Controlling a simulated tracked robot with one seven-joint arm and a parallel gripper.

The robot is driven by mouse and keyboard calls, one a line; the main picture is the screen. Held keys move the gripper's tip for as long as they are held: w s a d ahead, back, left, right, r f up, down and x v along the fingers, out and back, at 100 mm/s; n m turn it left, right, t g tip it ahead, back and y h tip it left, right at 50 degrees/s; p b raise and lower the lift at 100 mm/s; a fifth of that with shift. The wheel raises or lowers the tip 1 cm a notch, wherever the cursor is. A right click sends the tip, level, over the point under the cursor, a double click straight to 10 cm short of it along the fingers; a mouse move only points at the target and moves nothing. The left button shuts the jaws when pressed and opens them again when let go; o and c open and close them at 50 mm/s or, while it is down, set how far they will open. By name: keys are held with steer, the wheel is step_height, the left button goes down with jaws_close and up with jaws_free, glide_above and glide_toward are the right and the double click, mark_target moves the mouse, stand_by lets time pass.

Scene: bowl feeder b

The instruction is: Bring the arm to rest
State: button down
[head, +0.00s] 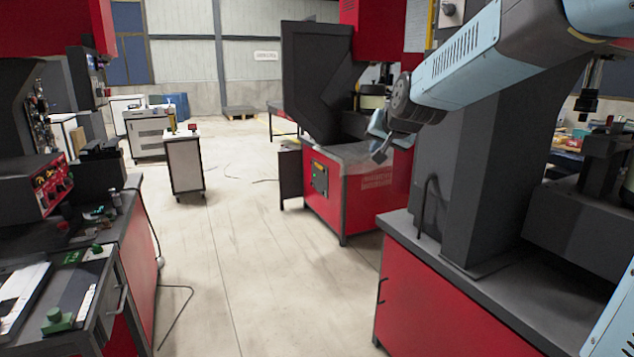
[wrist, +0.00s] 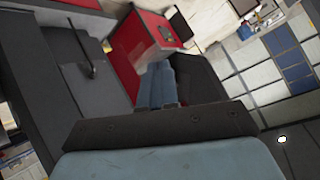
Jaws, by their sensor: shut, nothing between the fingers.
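My arm (head: 462,62) is light blue and dark grey and reaches in from the upper right in the head view. My gripper (head: 380,150) is at its far end, small and partly dark, pointing down and left in front of the red feeder machine (head: 365,190). In the wrist view my gripper (wrist: 168,82) shows as two blue-grey fingers close together, with nothing held. The red machine (wrist: 145,45) shows behind the fingers, tilted in that view.
A red and grey machine bench (head: 450,300) stands close at the right, with a dark column (head: 485,150) under my arm. A control bench (head: 75,225) stands at the left. A small white cabinet (head: 185,165) stands farther back. The floor (head: 240,250) between is mostly clear.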

steer(key=s+d+f+n+g, duration=0.1)
steer(key=s+d+f, duration=0.1)
steer(key=s, duration=0.8)
steer(key=s+d+f+n+g+h, duration=0.1)
steer(key=s+d+f+g, duration=0.1)
steer(key=s, duration=0.8)
steer(key=s+d+f+n+g+h, duration=0.1)
steer(key=s+d, duration=0.4)
steer(key=s, duration=0.6)
step_height(320, 180, down, 3)
steer(key=shift+r+g, duration=0.2)
steer(key=shift+g, duration=0.3)
steer(key=shift+s, duration=0.1)
